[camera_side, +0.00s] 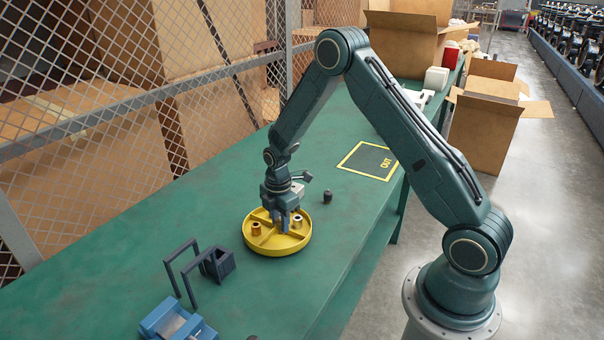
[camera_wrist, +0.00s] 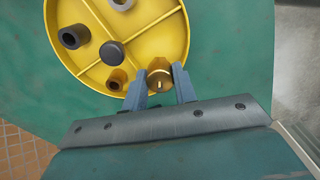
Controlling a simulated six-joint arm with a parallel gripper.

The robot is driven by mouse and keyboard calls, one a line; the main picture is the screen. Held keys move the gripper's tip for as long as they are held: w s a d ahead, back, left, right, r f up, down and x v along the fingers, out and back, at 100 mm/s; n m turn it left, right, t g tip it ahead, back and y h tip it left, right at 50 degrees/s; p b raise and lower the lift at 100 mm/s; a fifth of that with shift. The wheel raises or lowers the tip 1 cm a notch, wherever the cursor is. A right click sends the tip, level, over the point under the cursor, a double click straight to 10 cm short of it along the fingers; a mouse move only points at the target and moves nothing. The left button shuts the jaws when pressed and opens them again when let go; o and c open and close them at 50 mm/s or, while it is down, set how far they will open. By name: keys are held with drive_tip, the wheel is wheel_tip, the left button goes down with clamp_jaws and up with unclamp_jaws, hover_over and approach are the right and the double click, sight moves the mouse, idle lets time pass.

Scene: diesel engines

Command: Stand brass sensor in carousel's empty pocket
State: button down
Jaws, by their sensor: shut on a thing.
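The yellow carousel (camera_side: 280,246) is a round, low-walled tray with dividers, lying on the green bench. It fills the top of the wrist view (camera_wrist: 92,82). My gripper (camera_side: 281,222) points down over it. In the wrist view my gripper (camera_wrist: 162,84) is shut on the brass sensor (camera_wrist: 160,79), whose round slotted end shows between the fingers by the carousel's rim. Ring-topped parts stand in other pockets, one at left (camera_side: 256,229) and one at right (camera_side: 298,222). The sensor's lower end is hidden, so I cannot tell whether it touches the pocket floor.
A small dark knob-like part (camera_side: 327,197) stands behind the carousel. A dark frame and box (camera_side: 216,264) and a blue fixture (camera_side: 176,322) stand at front left. A yellow-edged OUT mat (camera_side: 369,161) lies farther back. The wire fence runs along the bench's far left.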

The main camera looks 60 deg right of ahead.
drive_tip(key=shift+f, duration=2.2)
drive_tip(key=c, duration=1.4)
unclamp_jaws()
drive_tip(key=shift+f, duration=0.1)
wheel_tip(320, 180, up, 11)
drive_tip(key=shift+f, duration=0.1)
drive_tip(key=shift+r, duration=0.75)
